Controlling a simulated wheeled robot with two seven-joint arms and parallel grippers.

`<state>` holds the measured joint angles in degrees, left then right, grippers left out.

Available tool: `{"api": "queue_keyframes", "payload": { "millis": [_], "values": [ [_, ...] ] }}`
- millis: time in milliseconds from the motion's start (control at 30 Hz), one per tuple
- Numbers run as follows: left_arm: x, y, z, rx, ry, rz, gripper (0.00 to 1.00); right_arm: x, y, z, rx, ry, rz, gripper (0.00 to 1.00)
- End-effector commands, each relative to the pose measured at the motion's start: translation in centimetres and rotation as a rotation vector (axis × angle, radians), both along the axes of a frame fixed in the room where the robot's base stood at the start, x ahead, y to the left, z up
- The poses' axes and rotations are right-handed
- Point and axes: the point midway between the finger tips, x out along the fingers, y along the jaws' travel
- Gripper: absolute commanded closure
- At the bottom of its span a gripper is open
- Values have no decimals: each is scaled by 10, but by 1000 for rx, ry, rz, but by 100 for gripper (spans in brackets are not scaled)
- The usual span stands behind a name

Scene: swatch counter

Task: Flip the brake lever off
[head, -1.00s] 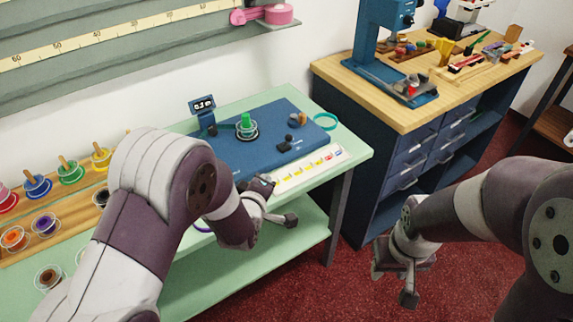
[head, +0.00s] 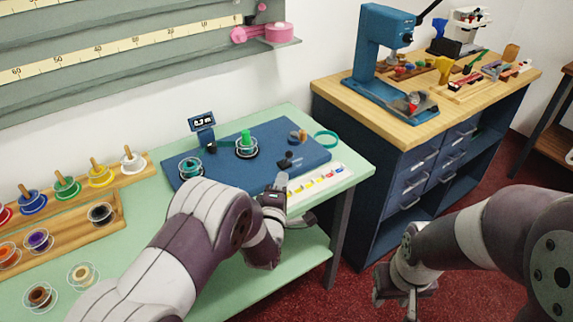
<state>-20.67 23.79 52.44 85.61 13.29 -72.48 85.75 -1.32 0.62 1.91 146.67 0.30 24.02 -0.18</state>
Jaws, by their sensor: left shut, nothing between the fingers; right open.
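A blue machine base (head: 229,162) lies flat on the green counter, with a small black lever (head: 288,161) near its front right. I take this to be the brake lever; whether it is set on or off is too small to tell. My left gripper (head: 281,181) is shut and empty just in front of the lever, near the base's front edge. Whether its tip touches the lever is unclear. My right gripper (head: 404,303) is open and empty, low over the floor to the right of the counter; its fingers are only partly clear.
A small display (head: 202,120), a teal spool (head: 191,167) and a green spool (head: 246,146) stand on the base. A colour strip (head: 325,181) lies at the counter's front right. Spool racks (head: 62,240) fill the left. A wooden-topped workbench (head: 404,128) stands at right.

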Motion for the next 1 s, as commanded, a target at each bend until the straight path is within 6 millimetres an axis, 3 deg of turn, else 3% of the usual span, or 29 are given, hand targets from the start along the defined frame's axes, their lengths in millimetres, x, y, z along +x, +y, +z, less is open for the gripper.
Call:
{"api": "queue_keyframes", "payload": {
  "millis": [200, 400, 1000],
  "values": [
    [43, -6, 0, 0, -1, 1, 100, 0, 0, 1, 0, 0, 0, 57],
    [64, -9, 0, 1, 0, 0, 100, 0, 0, 2, 0, 0, 0, 57],
    [69, -9, 3, -14, 19, 0, 100, 0, 0, 5, 0, 0, 0, 57]
  ]
}}
